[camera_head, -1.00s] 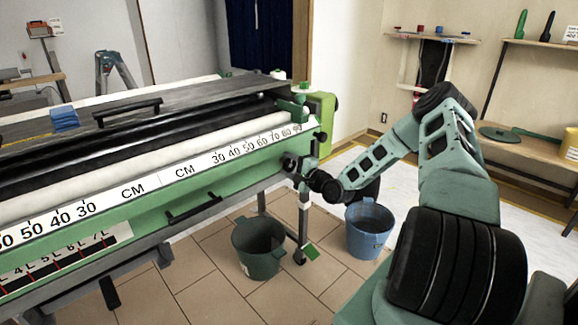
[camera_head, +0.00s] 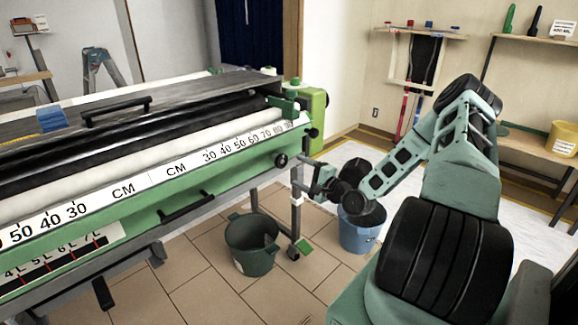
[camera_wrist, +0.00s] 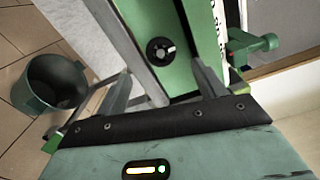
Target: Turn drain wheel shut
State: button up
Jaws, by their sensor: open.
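The drain wheel (camera_head: 281,160), a small black round knob, sits on the green end of the pasting machine, just under the scale strip. In the wrist view the wheel (camera_wrist: 160,50) shows a pale mark at its centre and lies beyond my fingertips, between them. My gripper (camera_head: 305,171) is just right of the wheel in the head view, with a gap between them. In the wrist view my gripper (camera_wrist: 163,82) is open and empty, its two grey fingers spread wide. Whether the drain behind the wheel is open cannot be seen.
A dark green bucket (camera_head: 252,246) stands on the tiles below the machine's end. A blue bucket (camera_head: 358,236) stands under my arm. The machine's leg (camera_head: 295,218) is between them. A green clamp (camera_wrist: 255,47) juts out right of the wheel in the wrist view.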

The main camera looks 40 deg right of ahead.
jog(key=s, duration=0.7)
jog(key=shift+s, duration=0.3)
jog(key=w+a+n+g+y, duration=0.45)
jog(key=w+a+n, duration=0.2)
jog(key=a, duration=0.25)
jog(key=s+a+r+n+g+h, duration=0.15)
jog(key=a+n+g, duration=0.35)
jog(key=a, duration=0.5)
jog(key=s+a+r+n+g, duration=0.1)
jog(key=a+r+n+g, duration=0.15)
jog(key=a+n, duration=0.5)
jog(key=s+a+r+n+g+h, duration=0.1)
jog(key=s+a+r+n+g, duration=0.35)
jog(key=s+a, duration=0.6)
jog(key=s+a+r+n+g+h, duration=0.15)
jog(key=s+a+r+n, duration=0.5)
jog(key=s, duration=0.75)
notch_tip(320, 180, up, 16)
jog(key=m+p, duration=0.2)
jog(key=p, duration=1.4)
jog(key=shift+w+a, duration=0.3)
jog(key=shift+a, duration=0.15)
